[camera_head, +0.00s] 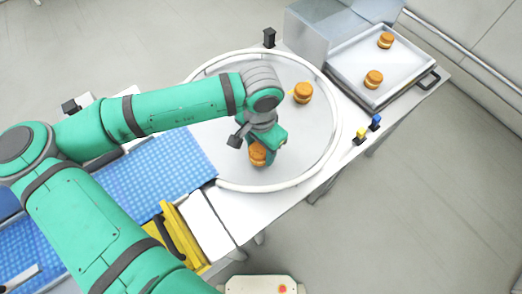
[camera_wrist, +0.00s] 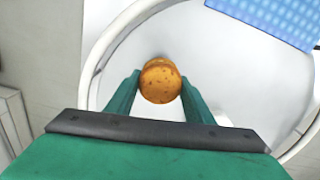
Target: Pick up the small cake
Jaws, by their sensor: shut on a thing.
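A small round golden-brown cake (camera_head: 258,154) is at my gripper, over the front part of a round white turntable with a raised rim. In the wrist view the cake (camera_wrist: 160,82) sits between the two green fingers of my gripper (camera_wrist: 159,92), which are shut on its sides. In the head view my gripper (camera_head: 262,147) partly hides the cake, and I cannot tell whether the cake touches the turntable surface. Another small cake (camera_head: 302,92) stands on the turntable (camera_head: 312,130) behind and to the right of my gripper.
A metal tray (camera_head: 400,68) at the back right holds two more cakes (camera_head: 373,79). A blue checked belt (camera_head: 165,165) lies left of the turntable, with a yellow part (camera_head: 183,233) at its front. Small blue and yellow sensors (camera_head: 375,121) stand right of the rim.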

